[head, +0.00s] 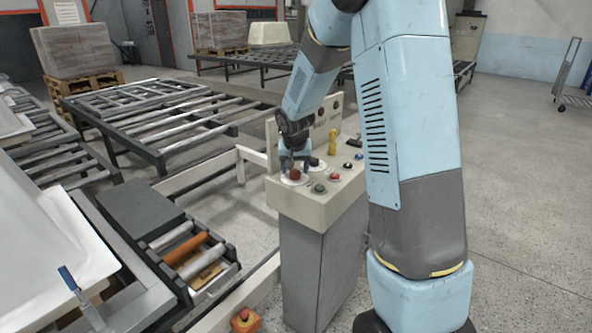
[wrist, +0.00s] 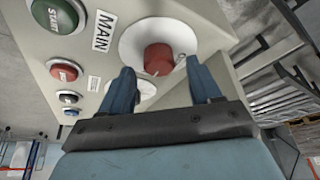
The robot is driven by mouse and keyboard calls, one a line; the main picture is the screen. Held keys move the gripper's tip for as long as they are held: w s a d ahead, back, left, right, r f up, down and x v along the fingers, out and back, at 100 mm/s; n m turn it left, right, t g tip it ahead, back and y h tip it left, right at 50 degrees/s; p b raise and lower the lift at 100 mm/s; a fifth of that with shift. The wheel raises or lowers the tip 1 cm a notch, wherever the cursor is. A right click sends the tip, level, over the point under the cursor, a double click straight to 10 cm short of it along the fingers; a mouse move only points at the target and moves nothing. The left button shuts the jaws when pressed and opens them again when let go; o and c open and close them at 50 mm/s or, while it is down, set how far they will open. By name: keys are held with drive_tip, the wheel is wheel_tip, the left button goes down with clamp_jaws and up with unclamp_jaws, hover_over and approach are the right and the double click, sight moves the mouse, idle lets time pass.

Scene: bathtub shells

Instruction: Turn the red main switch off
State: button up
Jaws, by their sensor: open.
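The red main switch (wrist: 158,58) is a round red knob on a white disc, beside a label reading MAIN. In the head view the red switch (head: 295,174) sits at the front left corner of the control console (head: 312,207). My gripper (wrist: 162,82) is open, its two blue fingers apart, and points toward the knob. The knob shows between and just beyond the fingertips, and I see no clear contact. In the head view my gripper (head: 293,160) is over the switch and partly hides that part of the panel.
A green START button (wrist: 58,14), a red button (wrist: 64,70) and smaller buttons share the panel. A yellow object (head: 332,140) stands farther back on the console. A roller conveyor (head: 160,120) lies left.

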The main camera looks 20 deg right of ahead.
drive_tip(key=shift+w+d+f, duration=0.1)
drive_tip(key=shift+w+f, duration=0.15)
drive_tip(key=shift+f, duration=0.45)
drive_tip(key=c, duration=1)
